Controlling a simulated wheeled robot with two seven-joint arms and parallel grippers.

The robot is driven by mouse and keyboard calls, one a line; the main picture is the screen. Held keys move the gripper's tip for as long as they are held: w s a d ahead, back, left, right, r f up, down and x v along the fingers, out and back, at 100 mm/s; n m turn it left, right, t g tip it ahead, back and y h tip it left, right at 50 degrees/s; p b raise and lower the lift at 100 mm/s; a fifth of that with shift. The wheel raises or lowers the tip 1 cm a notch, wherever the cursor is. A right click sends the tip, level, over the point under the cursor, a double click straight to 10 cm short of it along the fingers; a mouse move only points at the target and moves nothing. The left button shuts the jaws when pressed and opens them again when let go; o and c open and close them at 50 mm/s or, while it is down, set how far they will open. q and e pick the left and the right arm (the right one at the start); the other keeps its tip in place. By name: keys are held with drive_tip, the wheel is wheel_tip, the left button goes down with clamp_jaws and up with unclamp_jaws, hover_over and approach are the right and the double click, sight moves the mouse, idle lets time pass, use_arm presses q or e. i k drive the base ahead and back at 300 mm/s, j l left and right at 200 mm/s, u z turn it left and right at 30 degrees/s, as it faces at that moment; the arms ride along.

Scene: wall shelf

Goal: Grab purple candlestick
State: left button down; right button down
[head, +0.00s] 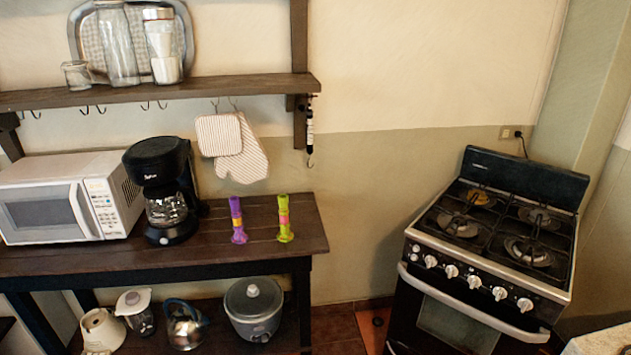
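The purple candlestick (237,220) stands upright on the dark wooden table (215,255), toward its right end. It has an orange-pink band around its middle. A similar green candlestick (284,218) stands a short gap to its right, nearer the table's right edge. Neither of my grippers shows in the head view.
A black coffee maker (166,190) stands left of the purple candlestick, with a white microwave (70,196) farther left. A pot holder and mitt (240,160) hang above from the wall shelf (200,86). A stove (485,255) stands at right.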

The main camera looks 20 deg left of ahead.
sight(239, 238)
drive_tip(key=u, duration=1.15)
